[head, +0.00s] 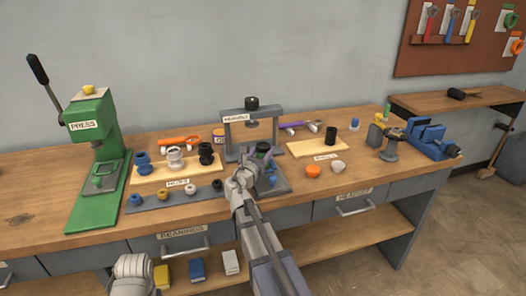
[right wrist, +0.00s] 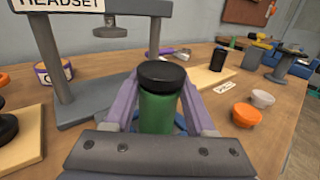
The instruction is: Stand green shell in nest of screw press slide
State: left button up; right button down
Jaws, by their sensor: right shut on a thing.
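The green shell (right wrist: 160,110) is an upright green cylinder with a black top. My right gripper (right wrist: 163,118) is shut on it, its purple fingers on either side. In the head view the shell (head: 263,147) shows small at the end of my right arm, in front of the screw press. The screw press (head: 250,124) is a grey frame labelled HEADSET with a black knob; its ram (right wrist: 124,24) hangs beyond the shell. The grey slide (head: 281,185) lies in front of the frame, partly behind my gripper. Its nest is hidden, and whether the shell touches it cannot be told.
A green lever press (head: 95,150) stands at the left. Boards with cups (head: 176,170) and a black cylinder (head: 331,136) flank the screw press. An orange cap (head: 313,171) and a white cap (head: 338,166) lie right of the gripper. The bench front right is clear.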

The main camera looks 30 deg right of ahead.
aim_at(261, 154)
jog(key=shift+c, duration=0.8)
grip_release()
jog(key=shift+s+a, duration=0.1)
jog(key=v, duration=0.7)
jog(key=shift+s+a+f, duration=0.1)
jog(key=shift+s+a, duration=0.1)
jog(key=shift+a, duration=0.05)
